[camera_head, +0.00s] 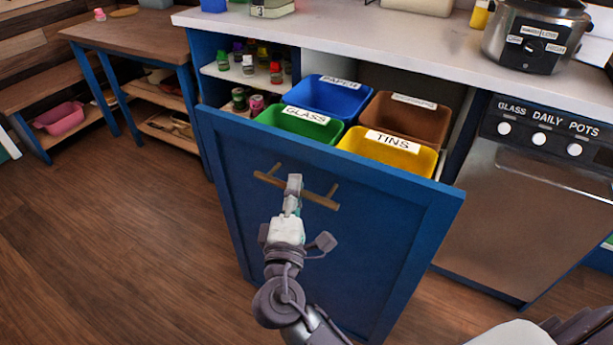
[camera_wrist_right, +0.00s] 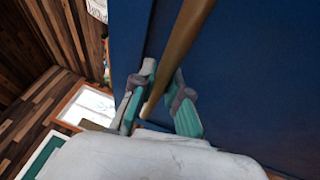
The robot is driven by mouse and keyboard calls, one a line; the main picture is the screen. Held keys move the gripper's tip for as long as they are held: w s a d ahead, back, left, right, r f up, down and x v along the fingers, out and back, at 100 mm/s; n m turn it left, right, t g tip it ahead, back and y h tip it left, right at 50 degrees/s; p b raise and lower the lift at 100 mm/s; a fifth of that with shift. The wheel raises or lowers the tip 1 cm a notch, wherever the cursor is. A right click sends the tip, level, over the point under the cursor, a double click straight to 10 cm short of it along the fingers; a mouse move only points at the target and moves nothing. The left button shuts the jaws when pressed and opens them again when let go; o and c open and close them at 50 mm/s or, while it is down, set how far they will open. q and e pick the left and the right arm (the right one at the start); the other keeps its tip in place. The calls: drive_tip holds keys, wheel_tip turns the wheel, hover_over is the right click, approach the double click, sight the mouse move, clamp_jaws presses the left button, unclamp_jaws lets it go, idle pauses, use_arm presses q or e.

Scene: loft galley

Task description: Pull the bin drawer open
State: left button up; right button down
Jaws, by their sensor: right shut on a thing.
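The bin drawer (camera_head: 390,255) has a blue front and stands pulled out from under the counter. Its open top shows a blue bin (camera_head: 330,100) labelled PAPER, a green bin (camera_head: 318,128) labelled GLASS, a yellow bin (camera_head: 385,160) labelled TINS and a brown bin (camera_head: 415,120). A brass bar handle (camera_head: 322,201) crosses the upper part of the front. My right gripper (camera_head: 292,193) is shut on the handle near its middle. In the right wrist view the handle (camera_wrist_right: 190,30) runs between the fingers (camera_wrist_right: 158,95). My left gripper is not in view.
A dishwasher (camera_head: 545,200) stands right of the drawer. Left of it are open shelves (camera_head: 240,72) with small jars. A slow cooker (camera_head: 537,35) sits on the counter (camera_head: 400,45). The wooden floor (camera_head: 120,240) left of the drawer is clear.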

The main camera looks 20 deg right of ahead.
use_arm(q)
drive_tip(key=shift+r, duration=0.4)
use_arm(e)
drive_tip(key=shift+s+a, duration=0.45)
drive_tip(key=shift+a, duration=0.05)
drive_tip(key=c, duration=1.2)
unclamp_jaws()
drive_tip(key=shift+o, duration=0.2)
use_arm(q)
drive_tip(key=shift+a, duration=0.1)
use_arm(e)
drive_tip(key=v, duration=1.2)
drive_tip(key=shift+f, duration=0.15)
